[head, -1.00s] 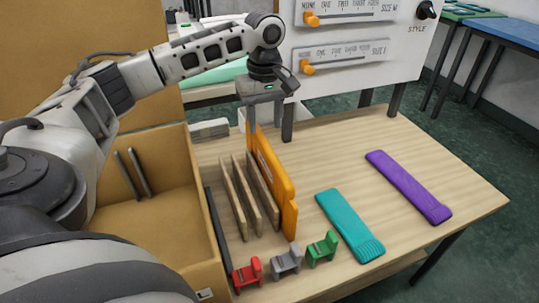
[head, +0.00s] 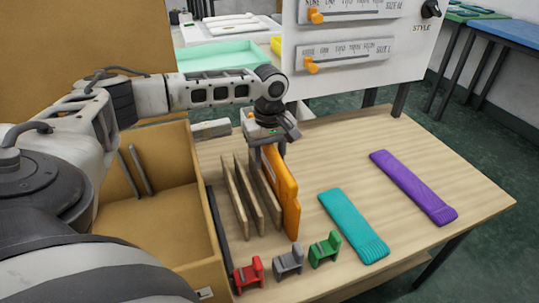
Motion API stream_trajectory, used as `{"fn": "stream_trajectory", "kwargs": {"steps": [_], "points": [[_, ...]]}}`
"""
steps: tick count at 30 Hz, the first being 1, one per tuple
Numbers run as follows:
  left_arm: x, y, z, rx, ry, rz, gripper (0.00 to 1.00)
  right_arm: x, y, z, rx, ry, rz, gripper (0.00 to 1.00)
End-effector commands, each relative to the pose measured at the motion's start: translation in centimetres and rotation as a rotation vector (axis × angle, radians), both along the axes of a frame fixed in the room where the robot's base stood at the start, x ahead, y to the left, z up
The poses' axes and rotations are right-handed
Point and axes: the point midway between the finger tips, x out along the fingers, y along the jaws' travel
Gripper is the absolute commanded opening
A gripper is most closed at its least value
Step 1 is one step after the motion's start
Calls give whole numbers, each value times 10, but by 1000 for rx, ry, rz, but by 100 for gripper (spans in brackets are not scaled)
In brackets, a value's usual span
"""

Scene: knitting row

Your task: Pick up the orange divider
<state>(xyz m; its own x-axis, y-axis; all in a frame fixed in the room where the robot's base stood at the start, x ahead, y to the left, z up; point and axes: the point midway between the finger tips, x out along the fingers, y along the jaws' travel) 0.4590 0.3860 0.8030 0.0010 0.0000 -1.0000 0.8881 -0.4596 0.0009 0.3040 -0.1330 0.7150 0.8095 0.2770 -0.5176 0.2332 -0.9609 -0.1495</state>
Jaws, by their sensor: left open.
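The orange divider (head: 289,202) stands upright on the wooden table, at the right end of a row of wooden slats. My left gripper (head: 267,147) is right over the divider's upper part, pointing down, with its fingers at the divider's top edge. The jaws are open; whether they touch the divider cannot be told. My gripper hides part of the divider's top far end. My right gripper is not in view.
Several wooden slats (head: 256,196) stand close left of the divider. Red (head: 247,274), grey (head: 288,261) and green (head: 324,250) small holders sit in front. A teal knitted strip (head: 352,226) and a purple one (head: 413,188) lie to the right. A cardboard box (head: 180,225) stands left.

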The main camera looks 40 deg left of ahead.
Motion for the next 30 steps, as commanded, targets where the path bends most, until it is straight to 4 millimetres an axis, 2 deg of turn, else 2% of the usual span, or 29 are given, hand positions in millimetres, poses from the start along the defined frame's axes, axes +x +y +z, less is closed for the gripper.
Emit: {"fn": "stream_trajectory", "kwargs": {"steps": [2, 4, 7, 8, 20, 26, 30], "points": [[0, 0, 0, 0, 0, 0, 44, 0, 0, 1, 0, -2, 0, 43], [0, 0, 0, 0, 1, 0, 30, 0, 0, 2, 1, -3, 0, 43], [0, 0, 0, 0, 1, -1, 2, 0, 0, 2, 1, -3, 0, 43], [0, 0, 0, 0, 1, -1, 0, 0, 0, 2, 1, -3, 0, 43], [0, 0, 5, 0, 0, -1, 0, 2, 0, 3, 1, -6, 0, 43], [1, 0, 27, -1, -3, 0, 0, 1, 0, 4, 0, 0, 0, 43], [1, 0, 54, -1, -3, -1, 0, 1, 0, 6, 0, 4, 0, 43]]}}
